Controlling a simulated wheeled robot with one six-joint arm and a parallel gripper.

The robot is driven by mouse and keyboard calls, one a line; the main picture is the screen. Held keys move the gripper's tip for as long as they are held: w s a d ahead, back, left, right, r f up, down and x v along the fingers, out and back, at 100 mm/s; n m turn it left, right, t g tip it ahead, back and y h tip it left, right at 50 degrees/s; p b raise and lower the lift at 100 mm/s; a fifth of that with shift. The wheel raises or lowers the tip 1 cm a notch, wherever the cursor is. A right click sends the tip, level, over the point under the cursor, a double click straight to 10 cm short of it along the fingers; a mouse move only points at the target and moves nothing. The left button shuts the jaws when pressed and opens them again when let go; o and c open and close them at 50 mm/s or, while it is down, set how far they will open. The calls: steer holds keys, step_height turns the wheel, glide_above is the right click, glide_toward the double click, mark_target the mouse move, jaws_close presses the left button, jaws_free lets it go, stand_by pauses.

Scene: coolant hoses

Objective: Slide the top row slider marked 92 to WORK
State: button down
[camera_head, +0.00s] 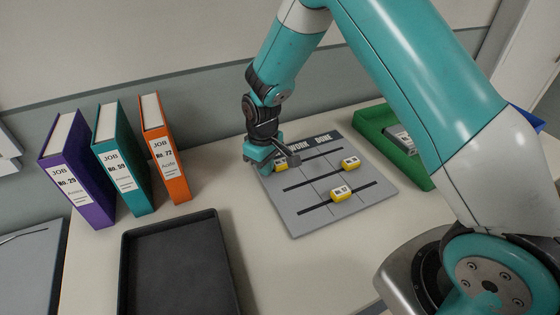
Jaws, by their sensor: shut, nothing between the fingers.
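The grey slider board (312,222) lies on the table with three dark slots and the words WORK and DONE along its top edge; the header's left part is hidden behind my gripper. The top row slider (281,164) is yellow with a white label, near the left end of its slot, left of the WORK column. Its number is not readable. My gripper (268,163) is shut and empty at the board's upper left, right beside this slider and partly covering it. I cannot tell whether they touch.
A yellow middle row slider (350,163) sits under DONE, and a bottom row slider (341,194) sits near mid-slot. A black tray (125,265), several binders (166,160) and a green bin (412,170) stand around. Bare table lies in front of the board.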

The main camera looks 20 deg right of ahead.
steer(key=shift+r, duration=0.1)
steer(key=shift+d, duration=0.15)
steer(key=shift+d, duration=3.45)
steer(key=shift+a, duration=0.15)
steer(key=shift+a+p, duration=0.3)
steer(key=shift+a, duration=0.3)
steer(key=shift+r+p, duration=3)
steer(key=shift+r, duration=1.05)
